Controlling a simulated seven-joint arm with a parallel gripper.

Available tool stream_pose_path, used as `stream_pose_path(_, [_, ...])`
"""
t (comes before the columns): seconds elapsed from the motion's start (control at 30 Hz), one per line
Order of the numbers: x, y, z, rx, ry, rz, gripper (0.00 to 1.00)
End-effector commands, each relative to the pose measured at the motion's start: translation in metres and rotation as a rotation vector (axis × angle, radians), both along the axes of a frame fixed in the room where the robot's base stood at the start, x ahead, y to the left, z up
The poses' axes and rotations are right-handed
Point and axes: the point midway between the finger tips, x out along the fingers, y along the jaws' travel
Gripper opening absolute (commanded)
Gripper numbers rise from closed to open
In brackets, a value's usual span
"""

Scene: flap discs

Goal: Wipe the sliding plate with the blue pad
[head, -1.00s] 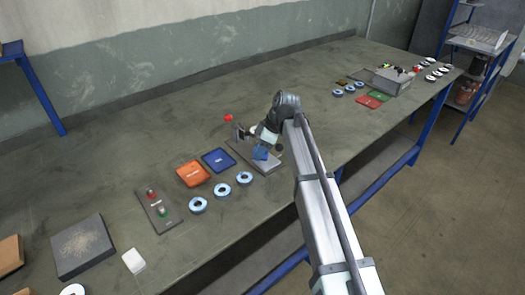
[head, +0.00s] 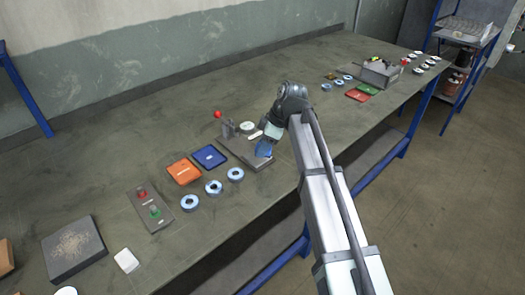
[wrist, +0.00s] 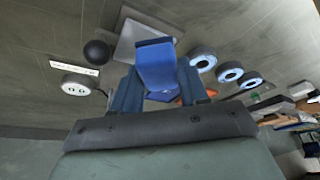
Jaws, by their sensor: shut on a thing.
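My gripper (head: 268,141) is shut on the blue pad (head: 264,149), over the right part of a grey fixture on the bench. In the wrist view the blue pad (wrist: 156,62) stands between the two fingers and reaches out past them. The lighter grey sliding plate (wrist: 128,44) lies under and beside the pad in the wrist view. In the head view the plate (head: 259,162) is partly hidden by the pad and gripper. I cannot tell whether the pad touches it. A black ball knob (wrist: 97,51) is near the plate.
Several blue-rimmed discs (head: 214,187) lie in front of an orange pad (head: 184,172) and a dark blue pad (head: 209,156). A red ball (head: 217,114) is behind the fixture. A button panel (head: 150,208) lies to the left. The back of the bench is clear.

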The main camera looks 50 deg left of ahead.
Motion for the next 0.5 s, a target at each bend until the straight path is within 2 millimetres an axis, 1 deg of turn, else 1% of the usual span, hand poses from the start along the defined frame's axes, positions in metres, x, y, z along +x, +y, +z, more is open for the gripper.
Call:
stream_pose_path(0.03, [0.000,0.001,0.005,0.001,0.000,0.000,0.11])
stream_pose_path(0.3, [0.000,0.001,0.030,0.001,0.000,0.000,0.11])
stream_pose_path(0.5, [0.000,0.001,0.043,0.001,0.000,0.000,0.11])
